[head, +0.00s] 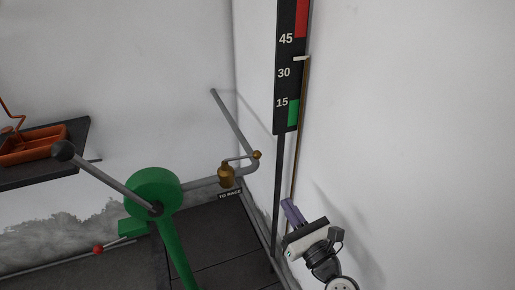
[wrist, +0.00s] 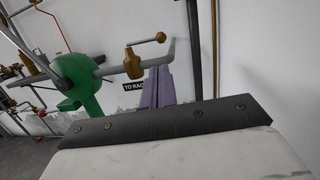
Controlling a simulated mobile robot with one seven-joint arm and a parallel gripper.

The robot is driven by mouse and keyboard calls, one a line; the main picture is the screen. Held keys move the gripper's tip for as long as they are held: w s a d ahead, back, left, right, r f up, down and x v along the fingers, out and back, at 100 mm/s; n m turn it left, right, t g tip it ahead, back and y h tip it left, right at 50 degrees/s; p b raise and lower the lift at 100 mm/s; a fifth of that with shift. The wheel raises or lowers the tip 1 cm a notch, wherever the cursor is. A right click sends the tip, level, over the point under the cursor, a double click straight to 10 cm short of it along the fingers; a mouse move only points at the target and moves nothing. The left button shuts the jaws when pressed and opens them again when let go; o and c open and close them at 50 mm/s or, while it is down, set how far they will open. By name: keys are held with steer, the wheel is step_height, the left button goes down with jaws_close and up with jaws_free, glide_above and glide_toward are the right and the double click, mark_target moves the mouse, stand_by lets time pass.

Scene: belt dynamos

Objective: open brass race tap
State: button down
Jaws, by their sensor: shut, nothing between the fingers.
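The brass race tap (head: 227,176) sits on a grey pipe beside the green machine, above a "TO RACE" label (head: 230,193). Its thin lever runs right to a small brass knob (head: 257,155). In the wrist view the tap body (wrist: 133,63) is at upper centre, with the lever pointing right to the knob (wrist: 160,37). My gripper (head: 289,207) has purple fingers, shut and empty, low and to the right of the tap in the head view. In the wrist view the fingers (wrist: 158,84) point up just right of the tap body and below the knob; no contact is visible.
The green machine (head: 152,190) has a long grey lever with a dark ball (head: 64,150). A gauge board (head: 288,70) on a dark post stands near the right wall, close to my gripper. A dark shelf (head: 78,140) with an orange tray is at left.

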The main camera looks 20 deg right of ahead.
steer(key=p+x, duration=0.3)
steer(key=x, duration=0.9)
steer(key=shift+w+r, duration=0.25)
steer(key=shift+w, duration=0.05)
steer(key=shift+w+p, duration=0.35)
steer(key=shift+w, duration=0.2)
steer(key=shift+w+d+r+n+y+p, duration=0.1)
steer(key=shift+w+n+y+p, duration=0.15)
steer(key=shift+w+y, duration=0.2)
steer(key=shift+w+d+r+n+y+p, duration=0.15)
steer(key=shift+w+y+p, duration=0.1)
steer(key=shift+w+y, duration=0.2)
steer(key=shift+w+n+y, duration=0.1)
steer(key=shift+n+y, duration=0.2)
steer(key=shift+y, duration=0.2)
steer(key=shift+a+r, duration=0.1)
steer(key=b, duration=0.3)
glide_toward(260, 157)
steer(key=v, duration=0.3)
steer(key=shift+s+d, duration=0.2)
steer(key=shift+s, duration=0.1)
